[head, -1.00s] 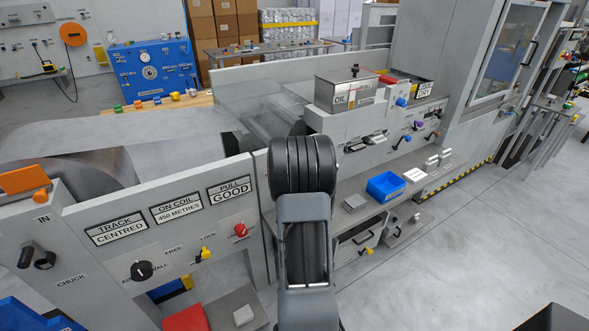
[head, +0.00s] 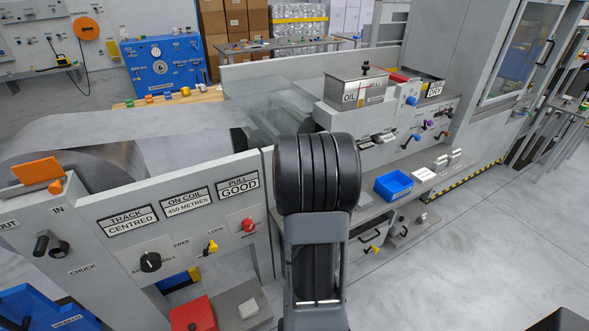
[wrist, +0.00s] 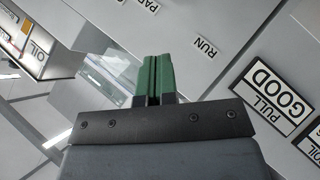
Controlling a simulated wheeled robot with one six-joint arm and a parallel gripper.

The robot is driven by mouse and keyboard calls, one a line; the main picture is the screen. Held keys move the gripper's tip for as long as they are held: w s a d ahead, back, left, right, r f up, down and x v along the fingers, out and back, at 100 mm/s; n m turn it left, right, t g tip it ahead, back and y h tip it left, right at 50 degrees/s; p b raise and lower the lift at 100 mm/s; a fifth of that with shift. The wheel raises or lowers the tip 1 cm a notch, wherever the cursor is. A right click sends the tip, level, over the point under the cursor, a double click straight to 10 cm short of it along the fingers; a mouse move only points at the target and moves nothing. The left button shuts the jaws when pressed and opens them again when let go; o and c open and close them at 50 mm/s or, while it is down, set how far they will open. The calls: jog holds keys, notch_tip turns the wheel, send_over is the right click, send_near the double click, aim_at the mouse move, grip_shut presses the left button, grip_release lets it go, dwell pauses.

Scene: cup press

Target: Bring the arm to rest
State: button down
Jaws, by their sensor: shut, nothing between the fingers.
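My arm (head: 318,175) rises at the middle of the head view, in front of the grey machine. Its links hide my gripper in that view. In the wrist view my gripper (wrist: 153,62) shows its two green fingers pressed together, with nothing between them. Beyond the fingers are grey machine surfaces and a glassy panel (wrist: 110,85). No contact with the machine is visible.
The coil-side panel (head: 170,215) with a black knob (head: 150,262) and red button (head: 248,225) stands left of my arm. The oil box (head: 360,90) and blue bin (head: 393,185) are to the right. Open floor (head: 480,240) lies further right.

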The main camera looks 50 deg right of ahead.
dwell(0.3)
jog(key=s+a+f+m+g+y, duration=0.1)
jog(key=a+f+m+y, duration=0.2)
jog(key=a+f+y, duration=0.15)
jog(key=s+a+r+m+g+y+p, duration=0.1)
jog(key=a+r+y, duration=0.1)
jog(key=a, duration=0.5)
jog(key=s+a+r+m+g+y+p, duration=0.1)
jog(key=s+a+r+y, duration=0.1)
jog(key=a, duration=0.4)
jog(key=s+a+r+n+p, duration=0.2)
jog(key=a+r, duration=0.4)
jog(key=a, duration=0.3)
jog(key=s+a+r+n+y+p, duration=0.1)
jog(key=s+a+r, duration=0.4)
jog(key=a, duration=0.5)
jog(key=shift+s+a+r+n+g+p, duration=0.15)
jog(key=shift+r+n+g+p, duration=0.15)
jog(key=shift+r+n+p, duration=0.6)
